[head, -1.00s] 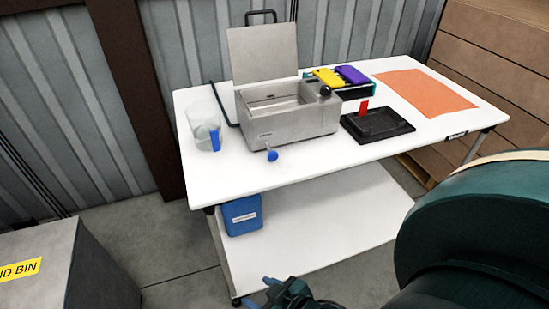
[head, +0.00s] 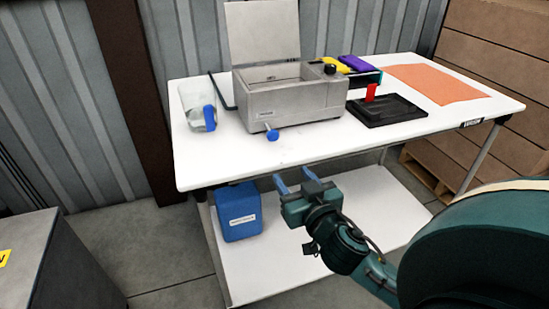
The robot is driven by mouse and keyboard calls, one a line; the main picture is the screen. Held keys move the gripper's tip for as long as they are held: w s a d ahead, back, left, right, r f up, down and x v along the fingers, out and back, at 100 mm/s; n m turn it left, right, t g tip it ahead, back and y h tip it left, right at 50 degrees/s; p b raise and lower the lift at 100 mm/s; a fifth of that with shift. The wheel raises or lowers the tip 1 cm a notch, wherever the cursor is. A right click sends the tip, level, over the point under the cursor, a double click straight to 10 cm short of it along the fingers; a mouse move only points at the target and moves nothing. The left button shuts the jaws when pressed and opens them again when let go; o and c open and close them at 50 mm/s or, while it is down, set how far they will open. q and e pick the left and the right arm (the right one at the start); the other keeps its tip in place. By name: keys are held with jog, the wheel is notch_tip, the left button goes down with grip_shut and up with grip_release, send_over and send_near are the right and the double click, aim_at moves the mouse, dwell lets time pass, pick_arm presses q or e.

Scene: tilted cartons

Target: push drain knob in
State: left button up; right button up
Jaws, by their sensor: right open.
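The drain knob (head: 272,134) is a small blue knob on a short stem. It sticks out from the front of a grey metal bath (head: 298,105) whose lid (head: 263,35) stands open at the back. The bath stands on a white table (head: 230,158). My right gripper (head: 295,179) is open and empty, with blue fingertips pointing up toward the table. It is in front of the table's front edge and below the knob in the picture, apart from it. My left gripper is not in view.
A clear jug (head: 193,100) with a blue handle stands left of the bath. A black tray (head: 392,112) with a red piece (head: 371,92) lies to the right, near an orange mat (head: 435,82). A blue container (head: 238,211) is on the lower shelf (head: 270,275).

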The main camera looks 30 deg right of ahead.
aim_at(274, 136)
jog(key=shift+m+t+h, duration=0.3)
jog(key=shift+m+h, duration=0.1)
jog(key=x, duration=0.4)
jog(key=r+x, duration=0.1)
jog(key=x, duration=0.4)
jog(key=p+x, duration=0.1)
jog(key=x, duration=0.4)
jog(key=shift+w+d+r, duration=0.1)
jog(key=shift+d+r, duration=0.15)
jog(key=shift+d, duration=0.15)
jog(key=shift+c, duration=0.5)
grip_shut()
